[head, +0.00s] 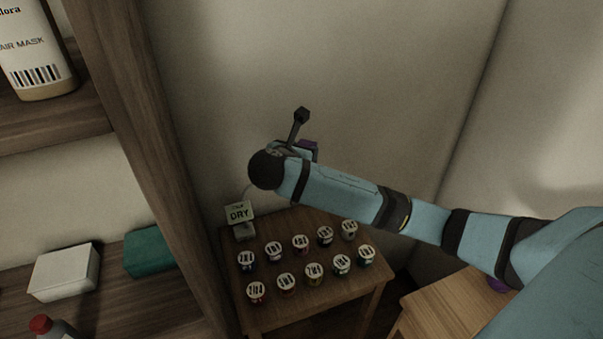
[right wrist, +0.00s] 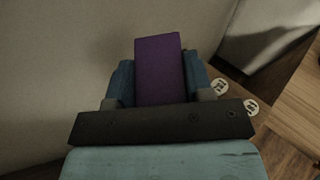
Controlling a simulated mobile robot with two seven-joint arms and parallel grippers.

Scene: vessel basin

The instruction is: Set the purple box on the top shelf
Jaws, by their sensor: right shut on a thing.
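The purple box (right wrist: 160,70) is held between the fingers of my right gripper (right wrist: 158,88) in the right wrist view. In the head view only a small dark purple part of the box (head: 308,145) shows beside my right gripper (head: 301,150), above the small table and near the wall. The wooden shelf unit (head: 135,100) stands at the left of the head view. Its upper visible board (head: 60,130) bears a bottle, and its lower board (head: 150,300) bears several things. Whether a higher board exists is out of view. My left gripper is not in view.
A small wooden table (head: 320,308) holds several labelled jars (head: 313,270) and a "DRY" sign (head: 239,212). A hair mask bottle (head: 35,60), a white box (head: 64,272), a teal box (head: 150,252) and a red-capped bottle (head: 48,327) stand on the shelves. Another wooden surface (head: 440,305) is at lower right.

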